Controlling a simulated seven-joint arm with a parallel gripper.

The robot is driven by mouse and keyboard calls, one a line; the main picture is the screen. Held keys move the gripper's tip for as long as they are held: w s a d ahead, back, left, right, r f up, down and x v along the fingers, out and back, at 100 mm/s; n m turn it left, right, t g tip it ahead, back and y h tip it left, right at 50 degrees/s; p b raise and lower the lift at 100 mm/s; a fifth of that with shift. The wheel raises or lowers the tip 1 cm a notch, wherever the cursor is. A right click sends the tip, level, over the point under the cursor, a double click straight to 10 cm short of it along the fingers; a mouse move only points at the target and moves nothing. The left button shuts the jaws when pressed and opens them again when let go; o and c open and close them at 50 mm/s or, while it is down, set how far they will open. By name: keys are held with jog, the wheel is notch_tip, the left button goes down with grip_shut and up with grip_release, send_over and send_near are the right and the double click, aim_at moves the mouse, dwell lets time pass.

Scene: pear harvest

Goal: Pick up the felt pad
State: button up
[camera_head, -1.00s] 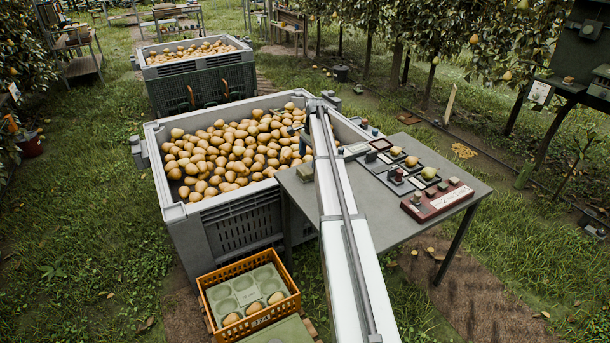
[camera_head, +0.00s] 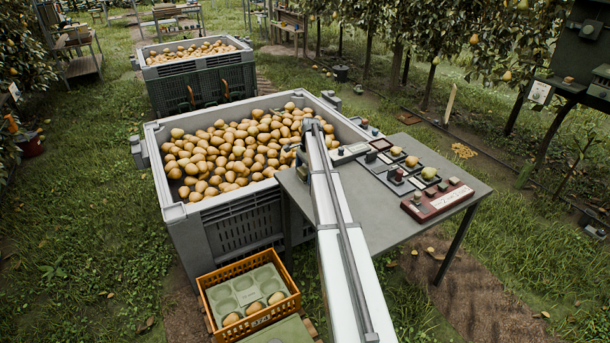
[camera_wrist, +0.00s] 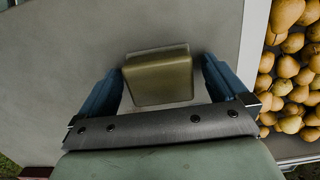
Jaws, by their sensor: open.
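In the wrist view, an olive-coloured, rounded rectangular block (camera_wrist: 160,80), which I take to be the felt pad, lies on the grey table top. My gripper (camera_wrist: 161,68) is open, with one blue finger to the left of the block and one to the right. A gap shows between the block and each finger, so it is not gripped. In the head view my arm covers most of the gripper and the pad near the table's left edge.
The grey table (camera_head: 402,232) carries several small items and a red-brown tray (camera_head: 437,203) to the right. A grey bin (camera_head: 235,222) full of pears (camera_head: 235,150) stands beside the table's left edge. An orange crate (camera_head: 292,305) is below.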

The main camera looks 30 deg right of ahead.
aim_at(305, 170)
jog(key=c, duration=1.1)
jog(key=shift+o, duration=0.2)
notch_tip(305, 170, up, 10)
jog(key=shift+r, duration=0.1)
jog(key=o, duration=0.4)
jog(key=shift+c, duration=1.4)
jog(key=s+d+f, duration=0.1)
jog(key=s+d, duration=0.1)
jog(key=d, duration=0.5)
jog(key=s+d+f, duration=0.1)
jog(key=s+d, duration=0.2)
jog(key=d, duration=0.4)
jog(key=shift+s+f, duration=0.25)
jog(key=shift+s, duration=0.1)
